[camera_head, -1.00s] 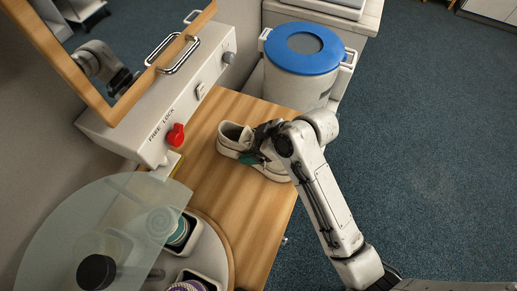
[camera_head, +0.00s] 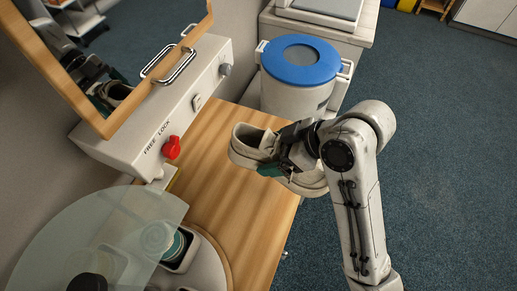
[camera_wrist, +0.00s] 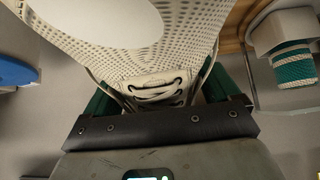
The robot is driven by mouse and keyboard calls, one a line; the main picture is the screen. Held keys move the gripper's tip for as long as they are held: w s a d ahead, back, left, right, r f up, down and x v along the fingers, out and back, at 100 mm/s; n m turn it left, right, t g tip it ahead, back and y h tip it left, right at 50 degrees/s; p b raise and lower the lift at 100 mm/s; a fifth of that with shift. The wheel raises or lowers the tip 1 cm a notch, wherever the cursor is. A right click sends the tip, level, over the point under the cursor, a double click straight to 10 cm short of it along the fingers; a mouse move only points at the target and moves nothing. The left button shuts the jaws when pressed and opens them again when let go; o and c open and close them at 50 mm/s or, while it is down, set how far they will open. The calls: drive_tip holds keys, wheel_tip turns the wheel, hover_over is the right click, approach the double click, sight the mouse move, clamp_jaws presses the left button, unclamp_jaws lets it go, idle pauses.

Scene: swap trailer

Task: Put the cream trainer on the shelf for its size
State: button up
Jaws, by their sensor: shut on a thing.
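The cream trainer (camera_head: 247,148) is in my gripper (camera_head: 275,165), held above the wooden worktop. It lies roughly level, its open collar to the left and its toe partly behind my gripper. In the wrist view, the trainer (camera_wrist: 155,60) fills the top middle, with its dark-edged lacing facing the camera. The green fingers of my gripper (camera_wrist: 158,92) are on both sides of it. No shelf and no size mark can be made out in these views.
The wooden worktop (camera_head: 215,190) is mostly clear. A mirror (camera_head: 115,45) and a control box with a red knob (camera_head: 172,148) are at left. A blue-lidded bin (camera_head: 300,95) stands behind. A turntable under a translucent cover (camera_head: 100,235) is at front left. Floor (camera_head: 440,170) is open at right.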

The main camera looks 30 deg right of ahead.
drive_tip(key=s+r+p, duration=0.1)
drive_tip(key=s+d+r+p, duration=0.1)
drive_tip(key=s, duration=0.1)
drive_tip(key=p, duration=0.1)
drive_tip(key=s+p, duration=0.2)
drive_tip(key=shift+d+r, duration=0.3)
drive_tip(key=shift+r, duration=0.1)
drive_tip(key=shift+s+d+r+p, duration=0.2)
drive_tip(key=shift+s+p, duration=0.4)
drive_tip(key=shift+p, duration=0.2)
drive_tip(key=shift+s+f, duration=0.1)
